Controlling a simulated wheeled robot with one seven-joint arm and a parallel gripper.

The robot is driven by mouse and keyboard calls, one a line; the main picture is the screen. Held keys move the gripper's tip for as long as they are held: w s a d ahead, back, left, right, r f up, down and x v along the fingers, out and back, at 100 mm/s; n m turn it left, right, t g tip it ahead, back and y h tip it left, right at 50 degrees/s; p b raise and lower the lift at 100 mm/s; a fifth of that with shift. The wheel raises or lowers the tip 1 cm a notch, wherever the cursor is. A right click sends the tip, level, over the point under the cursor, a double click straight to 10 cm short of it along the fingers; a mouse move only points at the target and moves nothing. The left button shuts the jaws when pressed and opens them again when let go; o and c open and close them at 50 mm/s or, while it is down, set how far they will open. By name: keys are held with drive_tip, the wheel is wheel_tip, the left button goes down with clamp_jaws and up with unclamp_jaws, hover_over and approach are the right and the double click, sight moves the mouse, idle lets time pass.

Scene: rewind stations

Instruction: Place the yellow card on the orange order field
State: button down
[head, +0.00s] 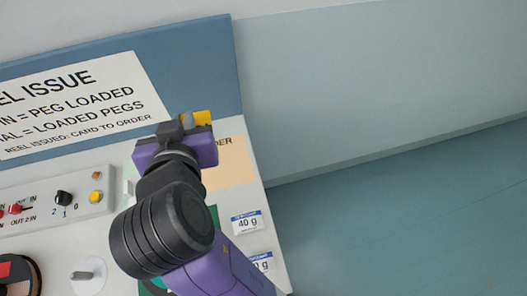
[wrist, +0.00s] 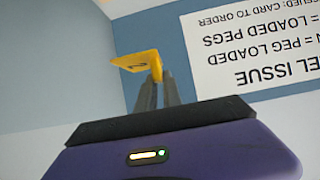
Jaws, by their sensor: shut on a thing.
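The yellow card (head: 203,118) is held in my gripper (head: 187,122), raised in front of the blue back panel. In the wrist view, the yellow card (wrist: 138,62) juts from between the fingertips of my gripper (wrist: 156,85), tilted, with a dark mark on its face. The orange order field (head: 233,160) lies on the pale board just right of and below my gripper. My wrist and arm hide its left part, and only the letters "DER" of its label show. I cannot tell the card's exact height above the board.
A control box with a black knob (head: 64,198), a yellow button (head: 96,197) and a red switch (head: 15,209) stands at the left. A "40 g" label (head: 246,222) lies below the orange field. A sign (head: 85,100) is on the blue panel. The right side is clear floor and wall.

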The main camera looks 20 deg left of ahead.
sight(212, 172)
drive_tip(key=shift+w+d, duration=0.25)
drive_tip(key=shift+w, duration=0.05)
drive_tip(key=shift+w+r, duration=0.1)
wheel_tip(212, 172, down, 20)
drive_tip(key=shift+r+p, duration=0.1)
drive_tip(key=shift+p, duration=0.25)
drive_tip(key=shift+d+f, duration=0.1)
drive_tip(key=shift+f, duration=0.2)
drive_tip(key=c, duration=1.5)
unclamp_jaws()
drive_tip(key=shift+r, duration=0.1)
drive_tip(key=shift+r, duration=0.1)
drive_tip(key=b+v, duration=0.1)
drive_tip(key=v, duration=1.1)
drive_tip(key=shift+d, duration=0.15)
